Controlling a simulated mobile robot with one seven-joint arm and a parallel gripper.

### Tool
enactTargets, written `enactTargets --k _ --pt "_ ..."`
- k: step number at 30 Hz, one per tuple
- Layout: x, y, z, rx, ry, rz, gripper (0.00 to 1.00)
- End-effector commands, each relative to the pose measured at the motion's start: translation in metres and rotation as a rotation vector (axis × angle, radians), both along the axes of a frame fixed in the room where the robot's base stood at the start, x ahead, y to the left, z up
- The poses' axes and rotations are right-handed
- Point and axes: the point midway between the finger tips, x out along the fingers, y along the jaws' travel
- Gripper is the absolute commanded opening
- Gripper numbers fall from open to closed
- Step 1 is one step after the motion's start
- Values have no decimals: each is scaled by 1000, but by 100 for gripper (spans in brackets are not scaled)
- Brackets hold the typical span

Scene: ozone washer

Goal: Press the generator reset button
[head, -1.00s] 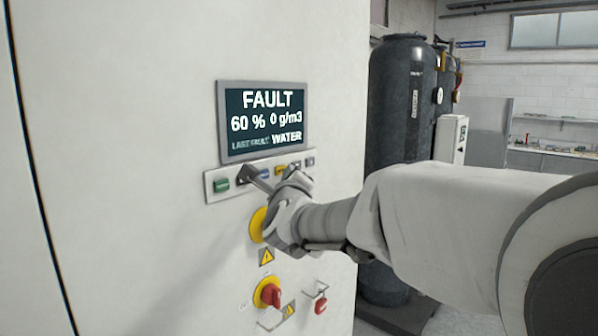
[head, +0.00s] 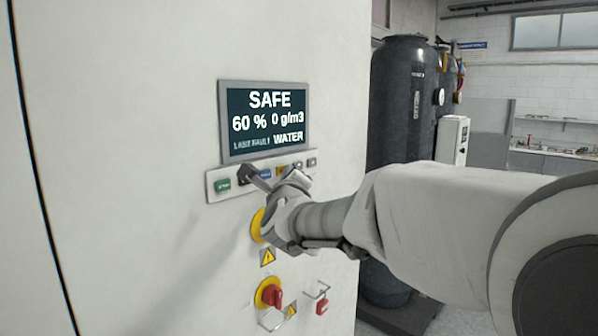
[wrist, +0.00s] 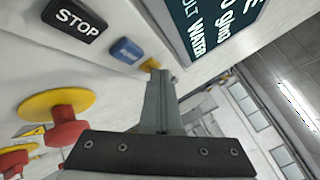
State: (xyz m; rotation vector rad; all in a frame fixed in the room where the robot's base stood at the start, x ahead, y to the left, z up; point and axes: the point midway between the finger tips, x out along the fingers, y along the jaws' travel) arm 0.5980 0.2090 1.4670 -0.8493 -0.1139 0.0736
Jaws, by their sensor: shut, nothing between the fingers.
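A white cabinet carries a display (head: 265,121) that reads SAFE, 60 %, 0 g/m3 and last fault WATER. Below it is a strip with a row of buttons: a green one (head: 222,185), a black STOP button (wrist: 76,19), a blue button (wrist: 126,51), a yellow button (wrist: 150,64) and grey ones to the right. The small label on the blue button is not readable. My gripper (head: 252,172) is shut and empty in front of the strip. In the wrist view its fingertips (wrist: 160,76) are close to the yellow button and partly cover it; contact cannot be told.
Below the strip are a red mushroom knob on a yellow disc (wrist: 62,108), a red rotary switch (head: 270,295) and a red padlock-like piece (head: 321,305). Dark tanks (head: 402,130) stand to the right behind the cabinet.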

Motion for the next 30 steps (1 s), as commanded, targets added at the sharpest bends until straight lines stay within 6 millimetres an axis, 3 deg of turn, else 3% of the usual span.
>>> enactTargets --k 21,30 --pt "-11 -13 -1 0 -1 0 0" --pt "-28 -36 -3 2 -4 -2 0"
